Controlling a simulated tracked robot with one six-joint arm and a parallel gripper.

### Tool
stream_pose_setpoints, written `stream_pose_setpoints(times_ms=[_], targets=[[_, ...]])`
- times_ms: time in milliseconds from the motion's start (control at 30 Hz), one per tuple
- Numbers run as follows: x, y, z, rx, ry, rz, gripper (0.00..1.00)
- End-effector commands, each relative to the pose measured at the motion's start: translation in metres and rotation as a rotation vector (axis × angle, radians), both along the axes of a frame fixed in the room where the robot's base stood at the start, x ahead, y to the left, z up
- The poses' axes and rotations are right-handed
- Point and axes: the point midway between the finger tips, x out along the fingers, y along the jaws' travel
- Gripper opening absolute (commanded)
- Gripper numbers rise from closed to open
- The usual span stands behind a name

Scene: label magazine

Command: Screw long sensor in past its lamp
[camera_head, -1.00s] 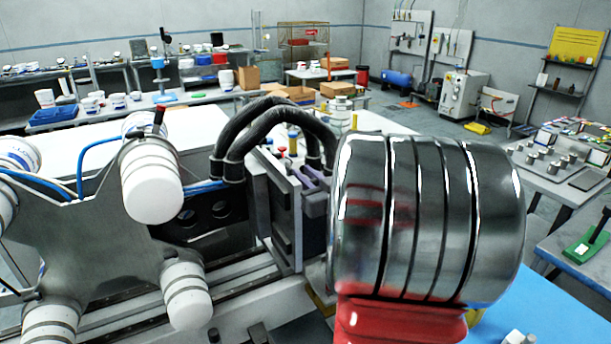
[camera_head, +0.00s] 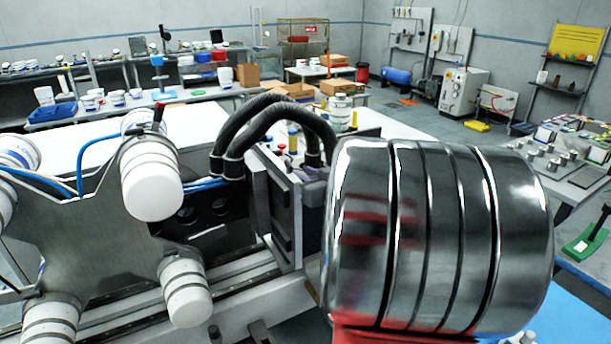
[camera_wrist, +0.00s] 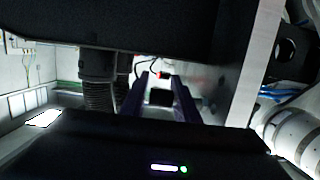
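I cannot make out the long sensor or its lamp with certainty. In the wrist view, the two purple fingers of my gripper (camera_wrist: 161,78) stand apart, with a small dark block (camera_wrist: 160,97) between them. Whether they grip it is unclear. A green light (camera_wrist: 183,169) and a white bar glow on a dark body at the bottom, which may be mine. In the head view, a black panel with round holes (camera_head: 214,212) stands left of a grey upright plate (camera_head: 283,215). A large shiny ringed cylinder, apparently part of my arm, hides much of the right.
A steel plate with white ringed cylinders (camera_head: 152,185) stands at the left, close to the panel. Black ribbed hoses (camera_head: 262,112) arch over the plate, and blue cables run nearby. A rail (camera_head: 235,275) lies below. Benches with tubs and boxes stand behind.

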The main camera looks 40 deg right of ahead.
Motion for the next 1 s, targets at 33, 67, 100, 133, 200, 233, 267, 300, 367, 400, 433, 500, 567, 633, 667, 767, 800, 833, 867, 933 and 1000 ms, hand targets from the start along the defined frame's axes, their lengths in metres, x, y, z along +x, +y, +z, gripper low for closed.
stream_pose_setpoints(times_ms=[33, 67, 100, 133, 200, 233, 267, 300, 367, 400, 433, 500, 567, 633, 667, 767, 800, 833, 867, 933, 1000], targets=[[0.000, 0.000, 0.000, 0.000, 0.000, 0.000, 0.32], [0.000, 0.000, 0.000, 0.000, 0.000, 0.000, 0.34], [0.000, 0.000, 0.000, 0.000, 0.000, 0.000, 0.36], [0.000, 0.000, 0.000, 0.000, 0.000, 0.000, 0.39], [0.000, 0.000, 0.000, 0.000, -0.001, 0.000, 0.39], [0.000, 0.000, 0.000, 0.000, -0.001, 0.000, 0.39], [0.000, 0.000, 0.000, 0.000, -0.001, 0.000, 0.39], [0.000, 0.000, 0.000, 0.000, -0.001, 0.001, 0.39], [0.000, 0.000, 0.000, 0.000, -0.001, 0.001, 0.39], [0.000, 0.000, 0.000, 0.000, -0.001, 0.000, 0.39], [-0.001, 0.000, 0.001, 0.000, -0.001, 0.000, 0.39], [-0.003, 0.001, 0.001, 0.000, -0.001, 0.000, 0.39], [-0.007, 0.002, 0.002, -0.002, -0.002, 0.000, 0.39], [-0.012, 0.003, 0.004, -0.002, -0.002, -0.001, 0.39], [-0.015, 0.004, 0.004, -0.002, -0.002, -0.002, 0.39], [-0.027, 0.007, 0.007, -0.002, -0.002, -0.002, 0.39], [-0.032, 0.009, 0.008, -0.001, -0.002, -0.002, 0.39], [-0.036, 0.010, 0.009, -0.002, -0.002, -0.002, 0.39], [-0.040, 0.011, 0.010, -0.003, -0.002, -0.003, 0.39], [-0.050, 0.014, 0.011, -0.002, -0.001, -0.003, 0.39], [-0.059, 0.016, 0.014, -0.002, -0.002, -0.003, 0.39]])
